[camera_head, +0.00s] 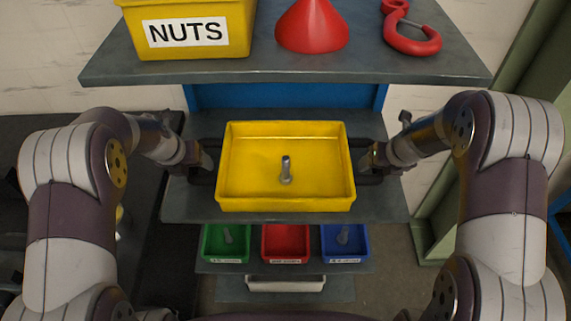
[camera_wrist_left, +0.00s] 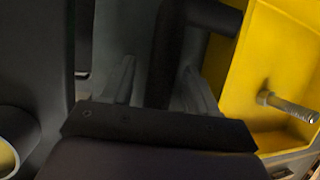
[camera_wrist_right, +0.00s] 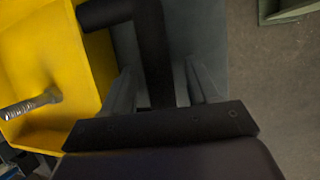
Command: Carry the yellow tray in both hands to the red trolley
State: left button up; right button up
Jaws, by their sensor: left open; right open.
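The yellow tray (camera_head: 240,190) sits level on the middle shelf of a rack, with a bolt (camera_head: 286,170) standing in it. It also shows in the left wrist view (camera_wrist_left: 285,50) and the right wrist view (camera_wrist_right: 45,60). A dark handle sticks out on each side. My left gripper (camera_head: 208,161) is open at the left handle (camera_wrist_left: 163,60), whose bar lies between its fingers. My right gripper (camera_head: 370,160) is open at the right handle (camera_wrist_right: 152,50), with the bar between its fingers. Whether the fingers touch the bars cannot be told. No red trolley is visible.
The top shelf (camera_head: 280,68) overhangs behind the tray, carrying a yellow NUTS bin (camera_head: 190,12), a red funnel (camera_head: 311,28) and a red hook (camera_head: 412,38). Below are green (camera_head: 212,244), red (camera_head: 286,242) and blue bins (camera_head: 345,240). A green post (camera_head: 480,110) stands right; floor shows beside it.

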pick_arm(q)
grip_shut()
pick_arm(e)
grip_shut()
pick_arm(q)
jog(key=shift+r, duration=0.15)
pick_arm(e)
jog(key=shift+w+r, duration=0.1)
dwell(0.8)
